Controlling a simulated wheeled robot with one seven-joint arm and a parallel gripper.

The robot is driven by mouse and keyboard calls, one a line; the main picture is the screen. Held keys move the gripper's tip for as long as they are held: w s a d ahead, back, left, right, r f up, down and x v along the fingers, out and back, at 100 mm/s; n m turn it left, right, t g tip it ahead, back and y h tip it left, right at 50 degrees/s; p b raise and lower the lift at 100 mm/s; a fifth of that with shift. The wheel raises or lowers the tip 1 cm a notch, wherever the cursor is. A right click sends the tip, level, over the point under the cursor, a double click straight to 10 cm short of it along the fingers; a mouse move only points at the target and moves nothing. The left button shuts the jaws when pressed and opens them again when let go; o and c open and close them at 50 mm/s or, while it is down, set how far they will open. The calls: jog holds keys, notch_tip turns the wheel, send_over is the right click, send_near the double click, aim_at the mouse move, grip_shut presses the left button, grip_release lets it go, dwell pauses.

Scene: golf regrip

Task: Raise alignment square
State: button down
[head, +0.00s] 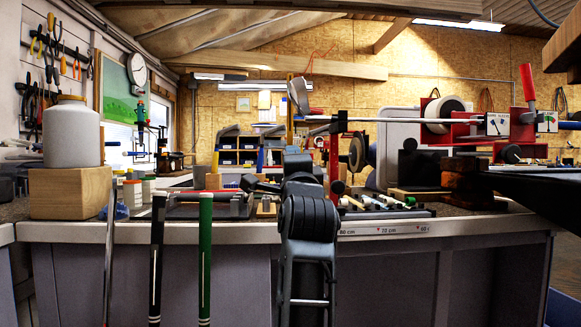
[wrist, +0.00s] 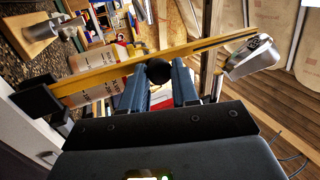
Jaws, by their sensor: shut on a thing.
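The alignment square appears to be the long yellow bar (wrist: 110,75) crossing the wrist view at a slant. It has a black block (wrist: 36,98) at its left end and a silver piece (wrist: 250,58) at its right end. A round black knob sits at mid-bar between my fingers. My gripper (wrist: 157,82) is shut on it there. In the head view, a narrow upright yellow piece (head: 290,122) above my arm looks like the same bar, seen nearly edge-on. My fingers are mostly hidden there behind my arm.
The workbench (head: 190,232) carries a white jar (head: 72,133) on a wooden block (head: 70,192) at left. A black grip (head: 156,255) and a green grip (head: 205,255) stand upright in front. A red clamp rig (head: 440,132) with a shaft is at right.

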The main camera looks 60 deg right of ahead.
jog(key=shift+s+d, duration=0.15)
jog(key=c, duration=1.2)
grip_release()
jog(key=shift+o, duration=0.2)
jog(key=v, duration=0.7)
jog(key=shift+s+a+f+b, duration=0.2)
jog(key=shift+s+a+b, duration=0.05)
jog(key=shift+b, duration=0.05)
